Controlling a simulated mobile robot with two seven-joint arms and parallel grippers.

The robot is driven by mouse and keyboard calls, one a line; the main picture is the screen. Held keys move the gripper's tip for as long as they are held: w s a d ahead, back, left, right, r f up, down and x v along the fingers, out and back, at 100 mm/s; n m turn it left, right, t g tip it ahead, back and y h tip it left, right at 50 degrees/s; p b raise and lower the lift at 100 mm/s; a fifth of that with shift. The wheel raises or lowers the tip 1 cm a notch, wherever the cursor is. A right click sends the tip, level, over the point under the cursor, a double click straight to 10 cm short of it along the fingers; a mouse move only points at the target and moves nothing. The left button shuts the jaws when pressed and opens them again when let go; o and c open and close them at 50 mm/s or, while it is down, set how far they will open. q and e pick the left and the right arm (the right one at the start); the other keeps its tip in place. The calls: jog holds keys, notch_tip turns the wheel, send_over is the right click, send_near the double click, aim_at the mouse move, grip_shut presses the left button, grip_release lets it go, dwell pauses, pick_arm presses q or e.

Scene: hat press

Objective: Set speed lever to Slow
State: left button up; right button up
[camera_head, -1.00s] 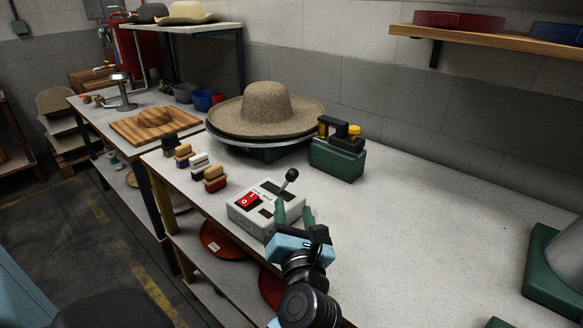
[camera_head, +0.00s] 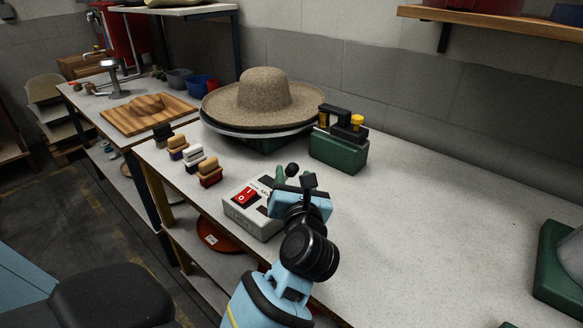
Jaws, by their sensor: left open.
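The control box (camera_head: 249,204) is light grey with a red rocker switch (camera_head: 245,195) and sits near the front edge of the table. The speed lever shows only as a black ball knob (camera_head: 292,169) just beyond my left gripper; its shaft and slot are mostly hidden. My left gripper (camera_head: 284,177) is over the right part of the box, its green fingers open and close to the knob. I cannot tell whether they touch the lever. My right gripper is not in view.
A wide-brimmed felt hat (camera_head: 262,97) rests on a round stand behind the box. A green device with black handle (camera_head: 339,149) stands behind to the right. Several small brushes (camera_head: 209,172) line the left edge.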

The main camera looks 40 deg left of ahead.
aim_at(293, 173)
pick_arm(q)
jog(key=shift+x, duration=1.65)
grip_shut()
